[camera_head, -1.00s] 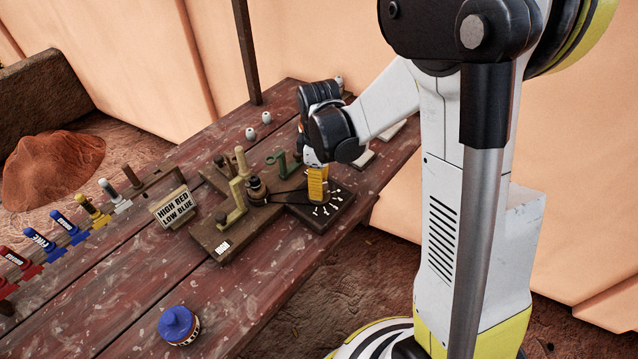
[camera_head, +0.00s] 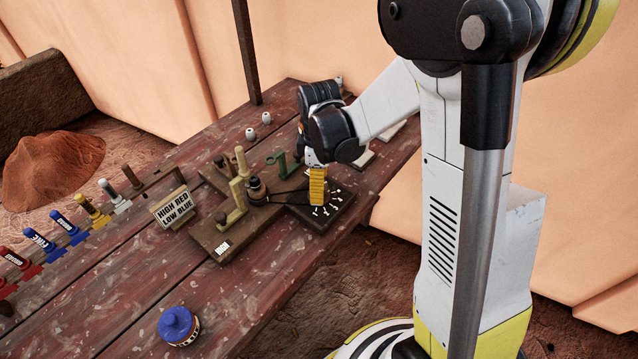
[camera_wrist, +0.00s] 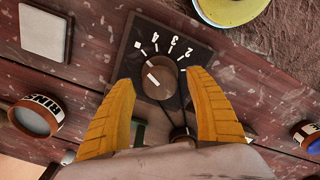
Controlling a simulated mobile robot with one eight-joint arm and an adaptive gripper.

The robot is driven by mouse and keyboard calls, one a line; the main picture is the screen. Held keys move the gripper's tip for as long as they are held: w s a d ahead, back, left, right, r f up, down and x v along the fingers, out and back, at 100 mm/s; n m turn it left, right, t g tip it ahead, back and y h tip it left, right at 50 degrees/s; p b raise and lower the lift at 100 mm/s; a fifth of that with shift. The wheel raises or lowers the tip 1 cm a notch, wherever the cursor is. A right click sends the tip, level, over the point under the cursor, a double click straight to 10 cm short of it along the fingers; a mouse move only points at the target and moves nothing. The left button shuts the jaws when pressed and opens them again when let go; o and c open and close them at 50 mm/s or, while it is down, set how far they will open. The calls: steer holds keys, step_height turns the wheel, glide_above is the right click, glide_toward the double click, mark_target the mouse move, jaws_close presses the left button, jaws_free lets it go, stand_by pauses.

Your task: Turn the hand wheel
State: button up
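The hand wheel is a round brown knob (camera_wrist: 159,78) with a pale mark, on a dark square dial plate (camera_wrist: 150,38) with white numbers and ticks. In the wrist view it lies between my two yellow fingertips (camera_wrist: 160,76), with a visible gap on each side. My gripper is open and points down at the plate. In the head view my gripper (camera_head: 318,200) stands over the dial plate (camera_head: 341,205) on the table's right part, and its yellow fingers hide the knob.
Left of the dial is a wooden fixture (camera_head: 216,240) with upright posts and a dark round hub (camera_head: 257,190). A sign (camera_head: 172,207) reads HIGH RED LOW BLUE. Coloured tools line the table's left edge. A blue-lidded jar (camera_head: 178,325) stands at the front, with clear tabletop around it.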

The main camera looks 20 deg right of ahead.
steer(key=shift+r, duration=0.1)
step_height(320, 180, up, 12)
stand_by(0.5)
steer(key=s+r+m+t, duration=0.2)
steer(key=s+m+t, duration=0.1)
steer(key=s+m, duration=0.3)
steer(key=s+r+m+t, duration=0.3)
steer(key=s+m+t, duration=0.1)
steer(key=s+m, duration=0.2)
steer(key=shift+s+r+m, duration=0.25)
steer(key=shift+s+m, duration=0.15)
steer(key=shift+s, duration=0.5)
